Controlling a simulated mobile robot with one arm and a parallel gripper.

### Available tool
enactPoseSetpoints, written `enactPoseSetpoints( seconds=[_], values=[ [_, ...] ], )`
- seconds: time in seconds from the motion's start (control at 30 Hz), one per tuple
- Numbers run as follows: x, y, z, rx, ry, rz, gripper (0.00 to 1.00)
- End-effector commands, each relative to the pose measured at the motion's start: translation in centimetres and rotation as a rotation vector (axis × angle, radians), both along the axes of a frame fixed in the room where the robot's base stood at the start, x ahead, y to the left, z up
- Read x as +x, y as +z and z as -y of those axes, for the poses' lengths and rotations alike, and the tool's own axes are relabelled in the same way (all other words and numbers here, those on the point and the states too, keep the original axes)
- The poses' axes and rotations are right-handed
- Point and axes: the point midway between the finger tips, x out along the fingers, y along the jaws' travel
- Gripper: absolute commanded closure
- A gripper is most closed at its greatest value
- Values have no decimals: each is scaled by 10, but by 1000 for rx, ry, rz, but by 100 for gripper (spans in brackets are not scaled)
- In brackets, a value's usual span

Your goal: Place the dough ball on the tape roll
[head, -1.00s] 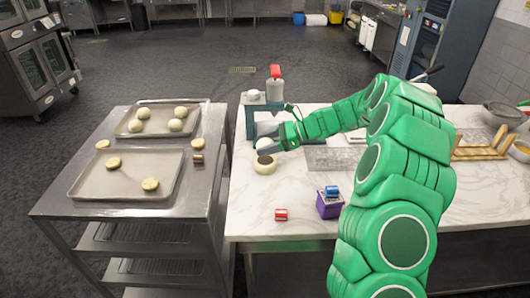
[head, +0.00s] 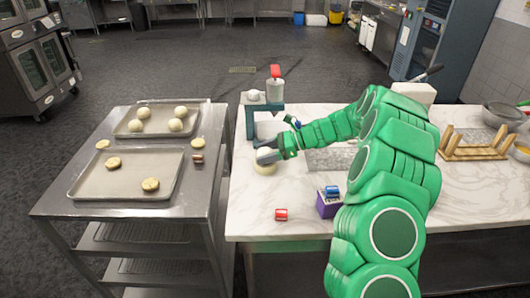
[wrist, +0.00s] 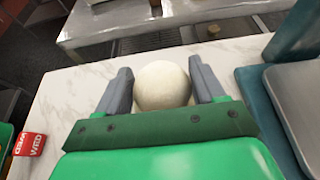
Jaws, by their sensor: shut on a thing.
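The dough ball (wrist: 162,86) is pale and round. In the wrist view it sits between the two grey fingers of my gripper (wrist: 163,92), which is shut on it. In the head view my gripper (head: 267,156) is directly over the tape roll (head: 264,169), a cream round roll on the marble counter, and covers much of its top. The dough ball is mostly hidden by the gripper in the head view. I cannot tell whether the ball touches the roll.
A teal stand (head: 250,122) with a red-topped container is just behind my gripper. At left, a metal cart (head: 60,203) carries trays with dough pieces.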

Motion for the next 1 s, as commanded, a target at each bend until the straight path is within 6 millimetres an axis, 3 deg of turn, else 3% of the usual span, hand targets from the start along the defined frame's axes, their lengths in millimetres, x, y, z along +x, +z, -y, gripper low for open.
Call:
enactPoseSetpoints(
  seconds=[0.03, 0.2, 0.57, 1.0],
  values=[
    [0, -1, 0, 0, 0, 0, 28],
    [0, 0, 0, 0, 0, 0, 6],
    [0, 3, 1, 0, 0, 0, 6],
    [1, 30, 68, 0, -2, 1, 6]
  ],
)
